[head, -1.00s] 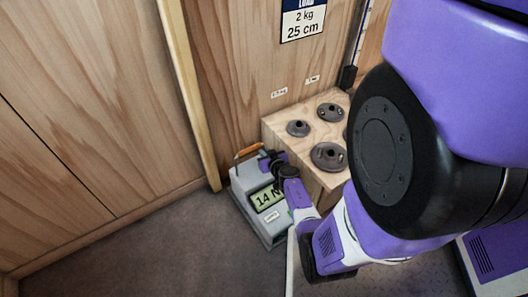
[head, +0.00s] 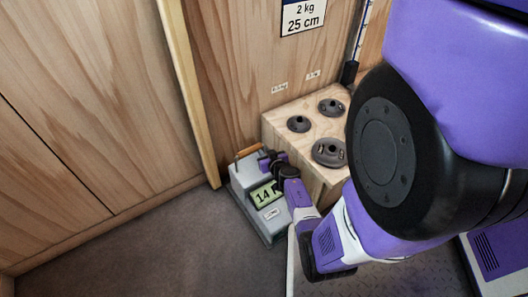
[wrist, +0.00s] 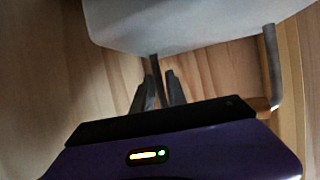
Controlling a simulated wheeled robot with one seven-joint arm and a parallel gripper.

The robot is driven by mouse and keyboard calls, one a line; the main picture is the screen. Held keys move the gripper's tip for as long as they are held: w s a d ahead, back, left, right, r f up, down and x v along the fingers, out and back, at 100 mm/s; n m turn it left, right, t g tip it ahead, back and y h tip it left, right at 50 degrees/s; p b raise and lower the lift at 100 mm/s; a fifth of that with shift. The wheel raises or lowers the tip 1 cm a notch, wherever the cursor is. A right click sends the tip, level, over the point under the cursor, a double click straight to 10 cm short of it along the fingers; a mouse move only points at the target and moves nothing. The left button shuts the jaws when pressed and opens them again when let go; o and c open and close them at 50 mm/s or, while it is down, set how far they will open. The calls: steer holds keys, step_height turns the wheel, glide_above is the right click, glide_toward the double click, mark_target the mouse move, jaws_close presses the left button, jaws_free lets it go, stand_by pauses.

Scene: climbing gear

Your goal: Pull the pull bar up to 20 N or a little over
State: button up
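The grey pull gauge (head: 245,185) stands on the floor against the wooden wall, and its display reads 14 N. The pull bar (head: 249,151) is a wooden handle on top of it; its left end shows beside my gripper (head: 270,161). In the wrist view, one end of the pull bar (wrist: 262,105) and a metal post show beside my purple gripper housing, under the pale gauge body (wrist: 190,25). My gripper's fingers (wrist: 160,88) are close together at the bar; the middle of the bar is hidden by the housing. The reading above zero fits a grip on it.
A wooden block (head: 300,150) with several grey round weights stands just right of the gauge. A wooden post (head: 190,95) rises behind the gauge on its left. A sign (head: 303,15) hangs on the wall. The floor (head: 150,240) at the left is clear.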

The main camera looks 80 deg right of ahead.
steer(key=shift+o, duration=1.2)
steer(key=p+v, duration=0.4)
steer(key=v, duration=0.3)
steer(key=shift+r, duration=0.15)
steer(key=shift+s+a+p, duration=0.2)
steer(key=shift+a+p, duration=0.1)
